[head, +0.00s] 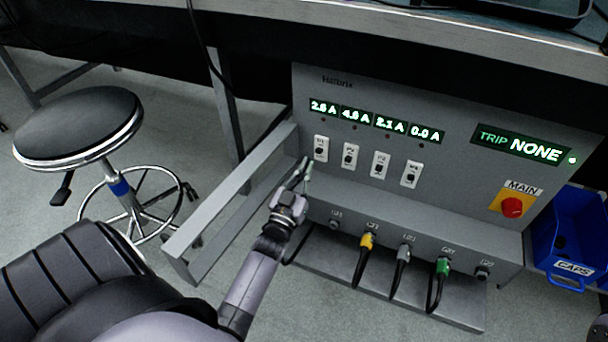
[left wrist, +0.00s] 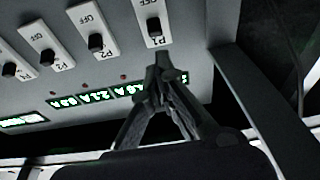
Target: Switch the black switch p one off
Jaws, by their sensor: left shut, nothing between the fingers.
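The black switch P1 (head: 320,148) is the leftmost in a row on the grey panel's white plates. In the left wrist view, which is upside down, the black P1 knob (left wrist: 153,26) sits nearer the P1 label than the OFF lettering. The display above P1 reads about 2.6 A. My left gripper (head: 306,168) is shut and empty, just below and left of P1 in the head view. In the wrist view its fingertips (left wrist: 162,60) are at the label end of P1's plate, close to the knob. I cannot tell whether they touch.
Switches P2 (head: 350,155), P3 (head: 380,164) and a fourth (head: 411,173) stand to the right. The red MAIN knob (head: 512,207) is farther right. Plugged cables line the lower ledge. A grey side rail (head: 230,190) is left of my gripper, a stool (head: 78,125) beyond.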

